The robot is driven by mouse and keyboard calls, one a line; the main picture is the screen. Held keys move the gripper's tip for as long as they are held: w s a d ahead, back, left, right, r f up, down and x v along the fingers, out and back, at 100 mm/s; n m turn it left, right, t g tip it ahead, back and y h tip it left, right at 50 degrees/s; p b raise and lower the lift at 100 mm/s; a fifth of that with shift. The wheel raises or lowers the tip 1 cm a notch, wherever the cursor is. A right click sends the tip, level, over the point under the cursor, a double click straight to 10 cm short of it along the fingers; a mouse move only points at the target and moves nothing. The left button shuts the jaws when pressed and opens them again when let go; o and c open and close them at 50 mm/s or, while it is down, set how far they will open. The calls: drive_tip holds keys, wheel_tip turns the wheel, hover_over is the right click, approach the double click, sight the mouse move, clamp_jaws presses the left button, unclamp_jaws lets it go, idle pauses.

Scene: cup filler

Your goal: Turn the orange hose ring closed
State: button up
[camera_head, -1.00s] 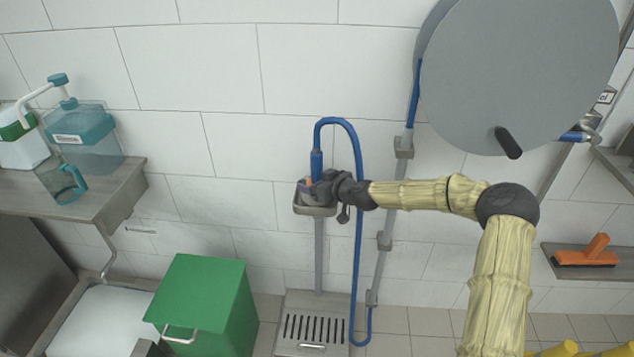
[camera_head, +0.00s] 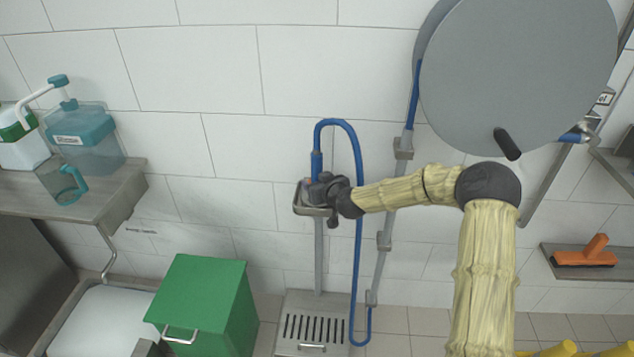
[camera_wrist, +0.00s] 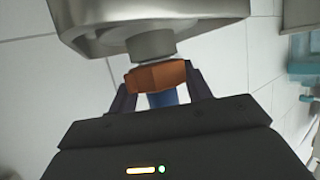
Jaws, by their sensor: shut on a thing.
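The orange hose ring (camera_wrist: 158,76) shows in the wrist view, just below a grey metal neck under a metal basin (camera_wrist: 150,25). A blue hose part (camera_wrist: 163,98) continues from the ring toward my gripper. My gripper (camera_wrist: 158,82) is shut on the orange ring, with one dark finger on each side of it. In the head view my gripper (camera_head: 318,187) is at the small metal basin (camera_head: 315,211) on its post, and hides most of the ring. The blue hose (camera_head: 357,230) rises from there, arches over and hangs down to the floor.
A grey hose reel disc (camera_head: 520,75) with a black knob is on the wall at upper right. A green bin (camera_head: 205,300) stands at lower left, beside a floor drain (camera_head: 312,325). A shelf (camera_head: 110,205) holds bottles and a jug at left.

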drive_tip(key=m+h, duration=0.1)
drive_tip(key=m+t+h+p, duration=0.1)
drive_tip(key=h, duration=0.1)
drive_tip(key=m+h+p, duration=0.1)
drive_tip(key=m, duration=0.1)
drive_tip(key=shift+s+a+r+t, duration=0.1)
drive_tip(key=shift+a+r+t, duration=0.2)
drive_tip(key=shift+t, duration=0.1)
drive_tip(key=shift+d+f+m+h, duration=0.25)
drive_tip(key=shift+m+h, duration=0.25)
drive_tip(key=shift+h, duration=0.2)
drive_tip(key=o, duration=1)
drive_tip(key=v, duration=1.7)
drive_tip(key=shift+s, duration=0.15)
